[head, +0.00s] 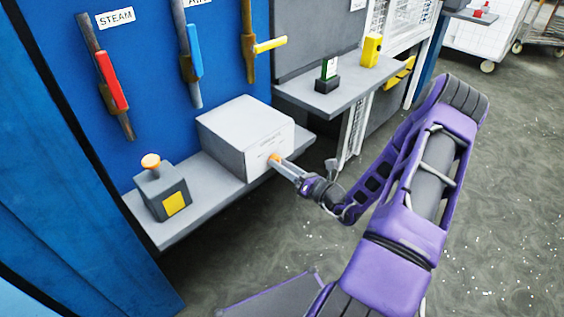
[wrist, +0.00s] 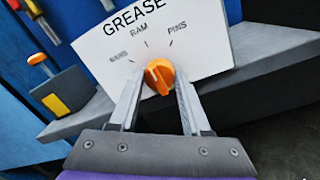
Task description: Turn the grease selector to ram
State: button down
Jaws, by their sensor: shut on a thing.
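The grease selector is an orange knob (wrist: 159,74) on the white front plate of a grey box (head: 240,130). The plate reads GREASE, with marks in an arc above the knob: one at left that I cannot read clearly, RAM at the middle and PINS at right. My gripper (wrist: 158,82) is shut on the knob, one finger on each side of it. In the head view my gripper (head: 277,163) reaches the box front from the right and mostly hides the knob. I cannot tell for certain which mark the knob points to.
The box stands on a grey shelf (head: 160,230). Left of it is a grey box with an orange button (head: 151,161) and a yellow patch. Red, blue and yellow levers (head: 111,78) hang on the blue wall above. Another shelf (head: 340,92) holds a green-and-black item and a yellow item.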

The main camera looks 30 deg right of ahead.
dwell(0.3)
jog(key=shift+c, duration=1.8)
grip_release()
jog(key=r+v, duration=0.1)
jog(key=v, duration=1.6)
jog(key=shift+s+f, duration=0.25)
jog(key=shift+f, duration=0.15)
jog(key=shift+w+r, duration=0.1)
